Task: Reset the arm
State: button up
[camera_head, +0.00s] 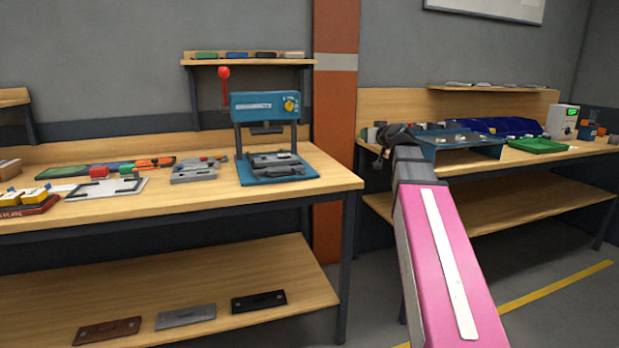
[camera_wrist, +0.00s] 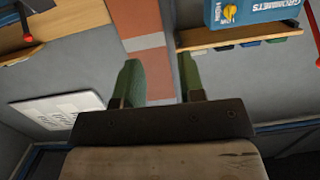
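My pink arm reaches up from the lower right in the head view, and my gripper (camera_head: 395,135) is at its far end, in front of the right-hand bench. In the wrist view the two green fingers of my gripper (camera_wrist: 160,82) stand apart with nothing between them. Behind the gap are the orange-brown pillar and the grey wall. In the head view the fingers are small and dark, and part of the bench clutter behind them is hidden.
The left bench (camera_head: 215,190) carries a blue grommet press (camera_head: 265,107), grey parts and trays. The right bench (camera_head: 580,152) holds a blue stand (camera_head: 455,142), a green tray (camera_head: 538,146) and a white meter box (camera_head: 562,121). A pillar (camera_head: 335,120) stands between the benches.

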jog(key=s+a+f+g+h, duration=0.1)
jog(key=s+f+g, duration=0.2)
jog(key=f, duration=0.7)
jog(key=s+a+f+m+g, duration=0.1)
jog(key=s+f+g, duration=0.1)
jog(key=f, duration=0.8)
jog(key=s+a+f+g+h, duration=0.1)
jog(key=s+a+f+g, duration=0.15)
jog(key=f, duration=0.75)
jog(key=s+d+f+m+g+h, duration=0.2)
jog(key=s+f+g, duration=0.6)
jog(key=s+f, duration=1.1)
notch_tip(320, 180, down, 2)
jog(key=shift+f+m+h, duration=0.1)
jog(key=shift+m+h, duration=0.3)
jog(key=shift+h, duration=0.4)
jog(key=shift+d, duration=0.1)
